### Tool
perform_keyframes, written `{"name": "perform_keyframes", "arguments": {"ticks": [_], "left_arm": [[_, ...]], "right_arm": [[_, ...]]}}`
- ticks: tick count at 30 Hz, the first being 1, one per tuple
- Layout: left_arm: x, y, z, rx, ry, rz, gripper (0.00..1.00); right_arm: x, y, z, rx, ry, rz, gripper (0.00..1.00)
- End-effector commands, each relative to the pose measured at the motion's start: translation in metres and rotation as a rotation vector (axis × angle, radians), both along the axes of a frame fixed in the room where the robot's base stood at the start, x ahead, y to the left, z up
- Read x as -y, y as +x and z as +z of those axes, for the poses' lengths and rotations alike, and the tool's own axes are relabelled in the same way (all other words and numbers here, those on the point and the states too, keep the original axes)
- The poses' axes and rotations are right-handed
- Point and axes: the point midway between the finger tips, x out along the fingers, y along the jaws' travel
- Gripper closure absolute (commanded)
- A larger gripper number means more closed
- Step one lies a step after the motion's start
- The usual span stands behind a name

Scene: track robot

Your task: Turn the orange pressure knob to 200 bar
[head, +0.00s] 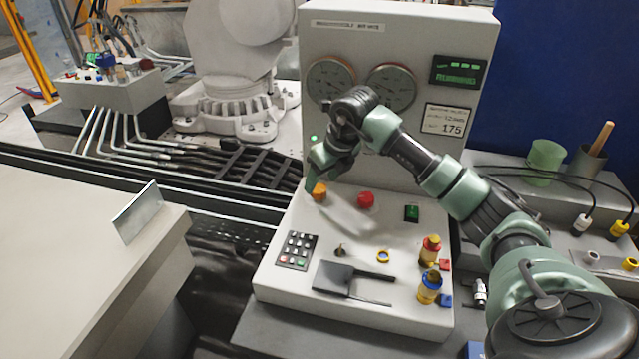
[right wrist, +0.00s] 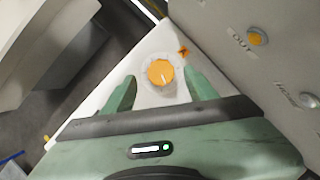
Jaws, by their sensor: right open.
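The orange pressure knob (head: 319,190) sits at the upper left of the console's sloped panel. In the right wrist view the orange knob (right wrist: 160,72) shows face on, with a pale pointer line, on a light round base. My right gripper (head: 316,178) is right above the knob in the head view, its fingers partly hidden by the arm. In the right wrist view the right gripper (right wrist: 160,88) is open, with one green finger on each side of the knob and a gap to both. My left gripper is not in view.
The console panel (head: 300,262) also carries a red button (head: 366,199), a green switch (head: 412,213), a keypad (head: 297,249) and a black bracket (head: 340,279).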

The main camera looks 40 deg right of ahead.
Motion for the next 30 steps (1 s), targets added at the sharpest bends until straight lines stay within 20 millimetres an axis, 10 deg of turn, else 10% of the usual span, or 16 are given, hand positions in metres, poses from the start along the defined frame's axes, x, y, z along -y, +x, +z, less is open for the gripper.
{"name": "perform_keyframes", "arguments": {"ticks": [16,23,30], "left_arm": [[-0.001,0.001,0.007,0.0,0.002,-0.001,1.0],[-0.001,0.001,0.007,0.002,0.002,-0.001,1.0],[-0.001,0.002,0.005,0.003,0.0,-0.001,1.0]], "right_arm": [[-0.001,0.012,-0.03,0.001,0.0,0.0,0.43],[-0.001,0.012,-0.03,0.0,0.0,0.0,1.0],[-0.001,0.013,-0.03,0.001,-0.001,0.016,1.0]]}}
